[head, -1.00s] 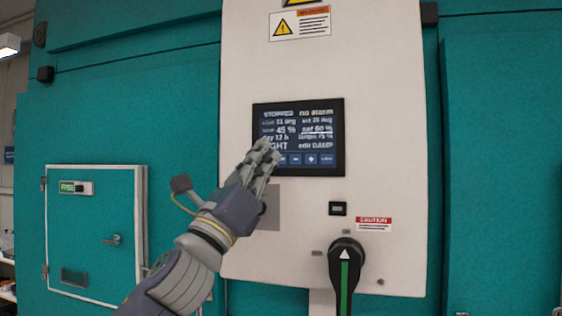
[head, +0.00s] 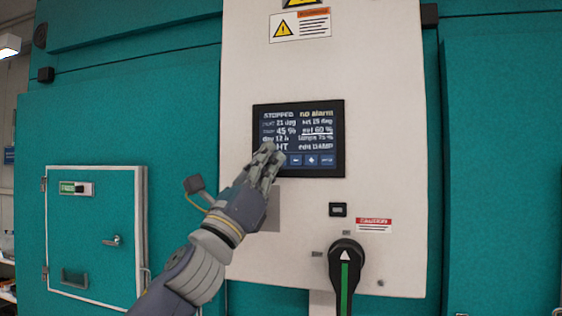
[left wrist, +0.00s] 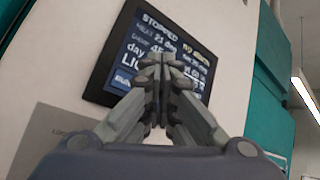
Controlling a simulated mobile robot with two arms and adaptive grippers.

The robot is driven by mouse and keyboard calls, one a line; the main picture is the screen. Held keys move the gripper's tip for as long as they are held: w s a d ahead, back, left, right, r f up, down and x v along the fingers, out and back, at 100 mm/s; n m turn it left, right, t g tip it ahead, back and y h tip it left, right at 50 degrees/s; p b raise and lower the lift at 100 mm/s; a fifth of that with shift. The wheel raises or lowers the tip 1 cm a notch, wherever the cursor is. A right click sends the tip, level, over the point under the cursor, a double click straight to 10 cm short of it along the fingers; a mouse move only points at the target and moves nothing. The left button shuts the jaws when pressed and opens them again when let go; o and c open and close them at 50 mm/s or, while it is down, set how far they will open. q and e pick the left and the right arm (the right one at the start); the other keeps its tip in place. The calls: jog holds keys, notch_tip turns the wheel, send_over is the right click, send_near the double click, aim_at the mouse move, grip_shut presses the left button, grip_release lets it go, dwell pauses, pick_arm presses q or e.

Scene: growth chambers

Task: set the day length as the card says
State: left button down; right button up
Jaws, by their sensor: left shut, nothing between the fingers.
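The control screen (head: 299,138) sits on the pale panel (head: 385,100). It reads STOPPED, no alarm, day 12 h and edit DAMP, with a line under "set 60 %". A row of blue buttons (head: 311,160) runs along its lower edge. My left gripper (head: 268,152) is shut and empty, its fingertips over the lower left corner of the screen, hiding the leftmost button area. Contact cannot be told. My right gripper is not in view. No card with a day length is readable.
A black rotary handle with a green stripe (head: 345,270) stands out low on the panel. A small black switch (head: 338,209) and a red caution label (head: 374,225) are above it. A teal hatch door (head: 95,245) is at the left.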

pick_arm(q)
jog(key=shift+w, duration=0.15)
dwell(0.8)
jog(key=shift+w+d, duration=0.15)
jog(key=shift+w, duration=0.1)
jog(key=shift+w, duration=0.3)
dwell(0.7)
jog(key=shift+s, duration=0.1)
jog(key=shift+s+a, duration=0.2)
jog(key=shift+s, duration=0.4)
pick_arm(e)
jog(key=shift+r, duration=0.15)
pick_arm(q)
jog(key=s, duration=0.2)
jog(key=s+a+p, duration=0.1)
jog(key=s, duration=0.1)
jog(key=shift+s+a, duration=0.2)
jog(key=shift+s, duration=0.15)
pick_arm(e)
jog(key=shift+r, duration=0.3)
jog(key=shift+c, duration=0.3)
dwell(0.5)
